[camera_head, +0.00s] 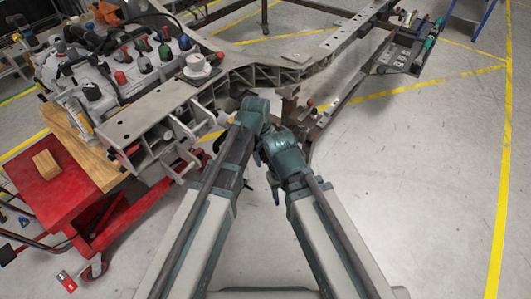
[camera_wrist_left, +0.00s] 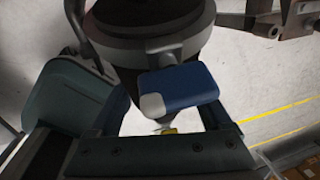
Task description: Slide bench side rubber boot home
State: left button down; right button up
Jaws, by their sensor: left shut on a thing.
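My left gripper (camera_head: 228,120) is beside the near end of the grey chassis frame (camera_head: 250,74), largely hidden by its own teal wrist. In the left wrist view, the gripper's dark mount (camera_wrist_left: 160,155) crosses the bottom. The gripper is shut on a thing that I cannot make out. A blue block with a white corner (camera_wrist_left: 190,86) and a small yellow bit show just past the mount. A small red and black fitting (camera_head: 130,151) sits on the bench side of the frame; I cannot tell whether it is the rubber boot. My right gripper (camera_head: 273,184) is dark and mostly hidden.
A wooden-topped red bench (camera_head: 45,190) stands at left with a wooden block (camera_head: 46,164). Several bottles and tools crowd the grey tray (camera_head: 95,75). A tool rack (camera_head: 405,50) is at the far right of the frame. The floor at right is clear. My two forearms are close together.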

pick_arm(q)
jog(key=w+a+r+p, duration=0.2)
jog(key=a, duration=0.1)
jog(key=w+a+r+p, duration=0.1)
jog(key=w+a, duration=0.1)
jog(key=shift+a+r, duration=0.1)
jog(key=shift+r, duration=0.05)
jog(key=shift+w+a, duration=0.15)
jog(key=shift+a, duration=0.15)
grip_release()
jog(key=shift+r, duration=0.1)
notch_tip(320, 180, up, 13)
jog(key=s+a+p, duration=0.1)
jog(key=s+p, duration=0.1)
jog(key=p, duration=1.2)
jog(key=shift+a+r, duration=0.2)
jog(key=shift+a, duration=0.1)
